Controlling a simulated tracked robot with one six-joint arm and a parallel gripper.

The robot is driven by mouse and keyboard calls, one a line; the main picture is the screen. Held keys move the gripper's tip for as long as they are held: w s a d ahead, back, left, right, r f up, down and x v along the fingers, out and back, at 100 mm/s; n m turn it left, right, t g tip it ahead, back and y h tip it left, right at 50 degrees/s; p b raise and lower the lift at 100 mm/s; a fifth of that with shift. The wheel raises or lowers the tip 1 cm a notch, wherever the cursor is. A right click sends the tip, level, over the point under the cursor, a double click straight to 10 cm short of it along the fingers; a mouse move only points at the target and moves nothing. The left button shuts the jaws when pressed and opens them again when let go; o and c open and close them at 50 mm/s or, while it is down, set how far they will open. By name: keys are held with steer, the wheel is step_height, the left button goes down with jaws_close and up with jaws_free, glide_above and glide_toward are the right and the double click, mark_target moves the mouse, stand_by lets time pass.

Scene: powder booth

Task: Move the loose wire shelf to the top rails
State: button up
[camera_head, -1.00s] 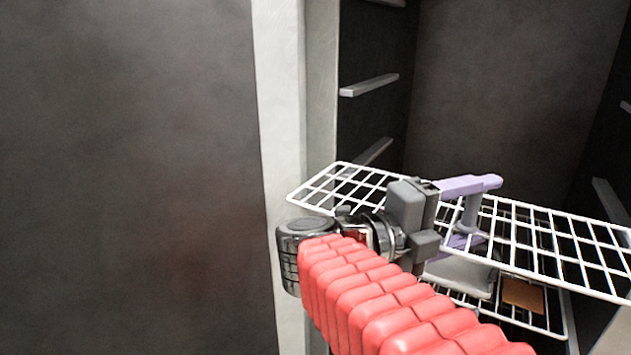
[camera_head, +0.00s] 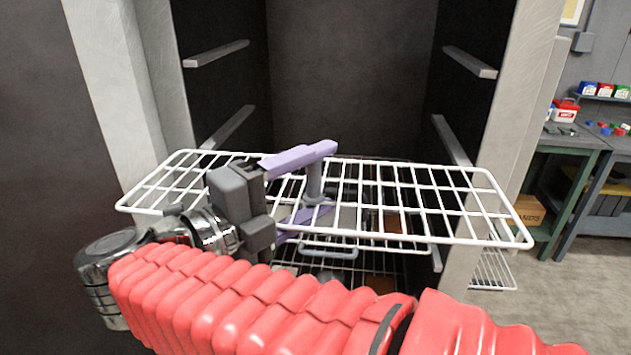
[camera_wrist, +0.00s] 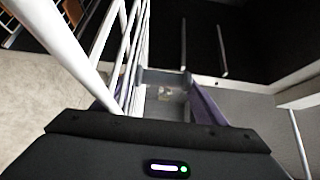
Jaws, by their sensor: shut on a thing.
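The loose wire shelf (camera_head: 470,208) is white and roughly level in front of the open booth. My gripper (camera_head: 315,182) is shut on it; the purple fingers lie above and below it at a grey upright piece. In the wrist view its white wires (camera_wrist: 66,45) fill the upper left, beside my gripper's purple fingers. The upper rails in view are a left one (camera_head: 215,53) and a right one (camera_head: 470,62). Both are higher than the shelf. A lower left rail (camera_head: 230,127) and a lower right rail (camera_head: 452,140) show just above and behind the shelf.
The pale left post (camera_head: 120,80) and right post (camera_head: 500,130) frame the opening; the shelf spans across both in the picture. Another wire rack (camera_head: 490,270) shows low at right. A green workbench (camera_head: 572,150) stands beyond. The booth between the upper rails is empty.

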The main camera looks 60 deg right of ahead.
stand_by(0.3)
steer(key=shift+s+a, duration=0.3)
steer(key=shift+a, duration=0.55)
steer(key=shift+r, duration=0.2)
